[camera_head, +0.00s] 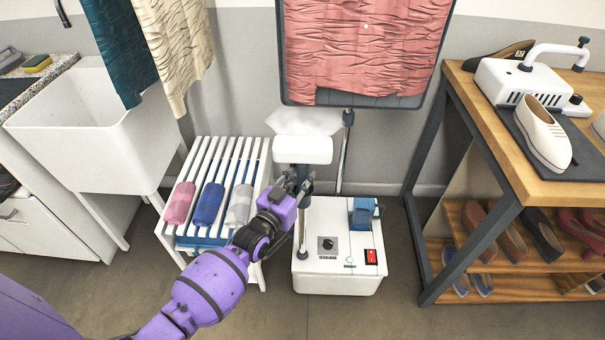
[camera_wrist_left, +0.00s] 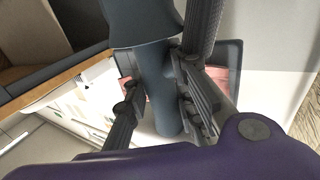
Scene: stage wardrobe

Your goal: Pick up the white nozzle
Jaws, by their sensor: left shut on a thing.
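The white nozzle (camera_head: 303,149) stands above the white steamer base, with a pale, wide area just beyond it. My left gripper (camera_head: 300,184) is just below the nozzle's white head, shut on its handle. In the left wrist view, the two dark fingers of the gripper (camera_wrist_left: 158,100) lie on either side of a grey-blue handle (camera_wrist_left: 166,105). Part of the handle is hidden behind the fingers in the head view. My right gripper is not in view.
The steamer base (camera_head: 320,278) has a dial and a red switch. A slatted white rack (camera_head: 237,160) with several rolled cloths stands at left, beside a white sink (camera_head: 95,140). A wooden shoe bench (camera_head: 490,150) is at right. A pink cloth (camera_head: 365,45) hangs behind.

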